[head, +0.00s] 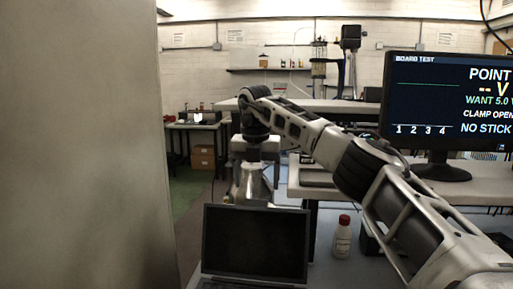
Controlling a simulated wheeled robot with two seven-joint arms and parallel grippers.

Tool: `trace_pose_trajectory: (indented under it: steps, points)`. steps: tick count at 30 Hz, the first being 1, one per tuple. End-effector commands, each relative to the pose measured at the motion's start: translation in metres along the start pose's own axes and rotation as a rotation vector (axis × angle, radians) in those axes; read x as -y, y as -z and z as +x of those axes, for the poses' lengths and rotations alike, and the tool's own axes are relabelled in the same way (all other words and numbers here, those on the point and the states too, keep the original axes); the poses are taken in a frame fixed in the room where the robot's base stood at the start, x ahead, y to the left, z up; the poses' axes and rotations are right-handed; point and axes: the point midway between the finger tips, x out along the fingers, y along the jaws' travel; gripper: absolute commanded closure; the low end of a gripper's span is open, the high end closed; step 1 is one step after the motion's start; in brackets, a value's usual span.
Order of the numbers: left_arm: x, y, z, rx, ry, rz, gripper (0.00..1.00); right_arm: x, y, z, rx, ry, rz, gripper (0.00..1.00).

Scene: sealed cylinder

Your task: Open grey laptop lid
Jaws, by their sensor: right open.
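The grey laptop (255,243) sits at the bottom centre of the head view. Its lid stands raised, with the dark screen facing me. A strip of its base shows at the bottom edge; the rest of the base is cut off. My right arm comes in from the right and reaches over behind the laptop. My right gripper (250,188) points down just above and behind the lid's top edge. It is open, and I see nothing between its fingers. The lid may hide its tips, and I cannot tell whether it touches the lid. My left gripper is not in view.
A large plain grey surface (80,150) blocks the left side. A white bottle with a red cap (342,238) stands right of the laptop, near a dark object (372,240) partly behind my arm. A monitor (450,105) stands on a bench at the right.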

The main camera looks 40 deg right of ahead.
Motion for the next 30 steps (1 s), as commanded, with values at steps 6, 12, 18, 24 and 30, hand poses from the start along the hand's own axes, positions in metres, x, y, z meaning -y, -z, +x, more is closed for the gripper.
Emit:
trace_pose_trajectory:
  steps: [6,12,18,24,30]
  points:
    - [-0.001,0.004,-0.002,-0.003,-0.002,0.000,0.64,0.000,0.000,-0.058,0.002,-0.002,0.001,0.24]
    - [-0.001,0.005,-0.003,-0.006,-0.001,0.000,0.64,0.000,0.000,-0.093,0.001,0.000,0.001,0.24]
    - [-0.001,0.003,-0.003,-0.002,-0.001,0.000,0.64,0.001,0.000,-0.107,0.000,0.003,0.001,0.24]
    - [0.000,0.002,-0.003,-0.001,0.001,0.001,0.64,0.001,0.000,-0.108,-0.001,0.003,0.001,0.24]
    - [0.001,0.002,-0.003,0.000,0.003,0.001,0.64,0.001,0.000,-0.108,0.000,0.002,0.001,0.24]
